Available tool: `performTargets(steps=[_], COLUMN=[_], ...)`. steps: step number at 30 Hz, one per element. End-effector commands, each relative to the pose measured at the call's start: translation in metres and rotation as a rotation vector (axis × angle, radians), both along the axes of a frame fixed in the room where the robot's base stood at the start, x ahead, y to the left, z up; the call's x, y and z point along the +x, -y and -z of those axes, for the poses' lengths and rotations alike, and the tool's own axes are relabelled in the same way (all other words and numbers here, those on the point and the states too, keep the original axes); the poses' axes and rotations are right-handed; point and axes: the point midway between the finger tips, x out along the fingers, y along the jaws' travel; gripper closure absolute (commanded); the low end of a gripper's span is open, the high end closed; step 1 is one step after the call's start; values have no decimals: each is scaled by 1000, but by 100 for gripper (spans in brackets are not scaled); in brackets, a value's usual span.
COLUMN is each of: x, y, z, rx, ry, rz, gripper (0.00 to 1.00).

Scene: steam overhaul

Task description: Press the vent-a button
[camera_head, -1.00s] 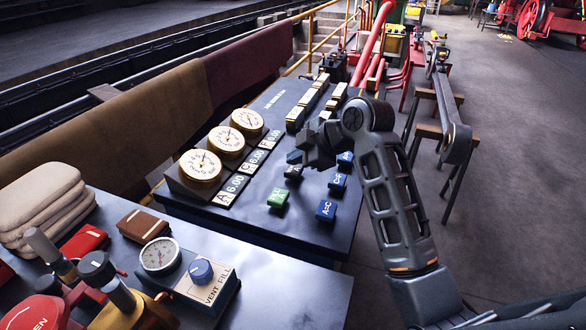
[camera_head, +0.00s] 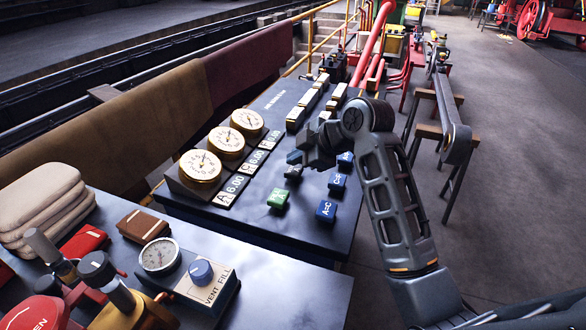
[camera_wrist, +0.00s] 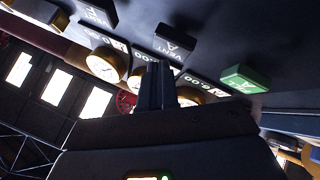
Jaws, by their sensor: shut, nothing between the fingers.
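The dark grey vent-a button (camera_wrist: 174,43) shows its label "VENT A" in the wrist view. In the head view a dark button (camera_head: 293,172), probably the same one, sits just behind the green button (camera_head: 278,198) on the console (camera_head: 250,222). My gripper (camera_head: 298,157) is shut and empty, low over the console beside this dark button. In the wrist view its closed fingers (camera_wrist: 158,72) reach up close to the vent-a button. I cannot tell whether they touch it or whether the button is pressed in.
A second vent button (camera_wrist: 97,14) and the green button (camera_wrist: 245,78) flank vent-a in the wrist view. Blue buttons, one marked A=C (camera_head: 326,211), stand to the right in the head view. Gauges (camera_head: 200,166) with number displays (camera_head: 235,184) line the left.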

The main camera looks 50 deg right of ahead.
Motion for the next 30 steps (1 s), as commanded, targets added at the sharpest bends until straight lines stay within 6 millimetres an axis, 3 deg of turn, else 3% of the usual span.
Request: performTargets(steps=[30], x=[0], y=[0], z=[9], rx=[0], ry=[0], rz=[0], gripper=[100])
